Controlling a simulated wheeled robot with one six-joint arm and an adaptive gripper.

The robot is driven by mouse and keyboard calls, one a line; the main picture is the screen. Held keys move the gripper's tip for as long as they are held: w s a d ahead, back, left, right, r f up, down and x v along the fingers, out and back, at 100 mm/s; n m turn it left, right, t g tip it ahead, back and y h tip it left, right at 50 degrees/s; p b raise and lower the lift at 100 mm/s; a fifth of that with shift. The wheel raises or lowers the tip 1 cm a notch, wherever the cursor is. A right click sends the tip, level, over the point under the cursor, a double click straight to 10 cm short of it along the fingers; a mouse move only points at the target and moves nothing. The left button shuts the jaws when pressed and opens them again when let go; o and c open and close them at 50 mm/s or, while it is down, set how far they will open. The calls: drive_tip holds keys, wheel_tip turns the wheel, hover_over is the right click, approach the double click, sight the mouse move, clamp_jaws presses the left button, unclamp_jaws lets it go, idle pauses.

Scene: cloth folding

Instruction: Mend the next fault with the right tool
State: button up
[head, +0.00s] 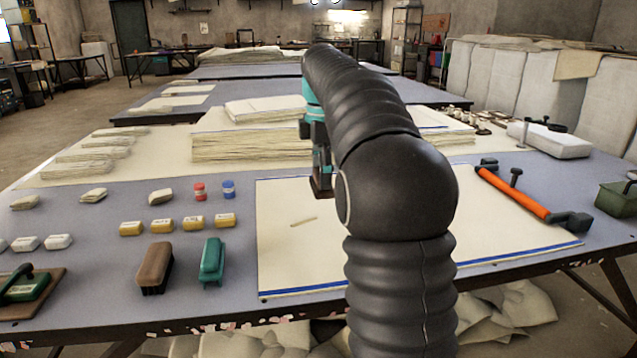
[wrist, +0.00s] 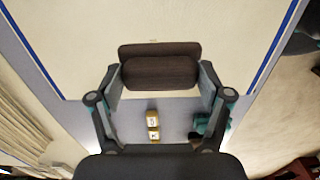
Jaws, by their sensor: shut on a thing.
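A cream cloth (head: 290,255) with blue edge stripes lies flat on the grey table. A short tan streak (head: 303,221) lies on its left part. My gripper (head: 322,190) is over the cloth, to the right of the streak in the head view. In the wrist view my gripper (wrist: 160,78) is shut on a dark brown block (wrist: 160,72). The block's underside is hidden, and I cannot tell whether it touches the cloth. A brown brush (head: 155,268) and a green brush (head: 212,261) stand on the table left of the cloth.
Several yellow blocks (head: 178,225), a red spool (head: 199,191) and a blue spool (head: 228,189) sit left of the cloth. A cloth stack (head: 250,146) stands behind. An orange-handled tool (head: 512,193) lies at the right. My arm hides part of the cloth.

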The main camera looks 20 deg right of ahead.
drive_tip(key=shift+f, duration=0.1)
drive_tip(key=shift+f+b, duration=1.55)
drive_tip(key=shift+f, duration=1.35)
drive_tip(key=shift+f+b, duration=0.5)
drive_tip(key=shift+f, duration=0.5)
drive_tip(key=shift+a, duration=0.1)
drive_tip(key=shift+w+a+r+p, duration=0.1)
drive_tip(key=shift+w+a+p, duration=0.2)
drive_tip(key=shift+a, duration=0.45)
drive_tip(key=shift+w+a+r+p, duration=0.1)
drive_tip(key=shift+a+p, duration=0.25)
drive_tip(key=shift+a, duration=0.4)
drive_tip(key=shift+w+a+f+p, duration=0.1)
drive_tip(key=shift+w+a+p, duration=0.15)
drive_tip(key=shift+a, duration=0.55)
drive_tip(key=shift+w+a+f+p, duration=0.1)
drive_tip(key=shift+w+a+p, duration=0.1)
drive_tip(key=shift+a, duration=0.6)
drive_tip(key=shift+w+a+p, duration=0.15)
drive_tip(key=shift+a+p, duration=0.1)
drive_tip(key=shift+a, duration=0.55)
drive_tip(key=shift+d+p, duration=0.1)
drive_tip(key=shift+p, duration=0.2)
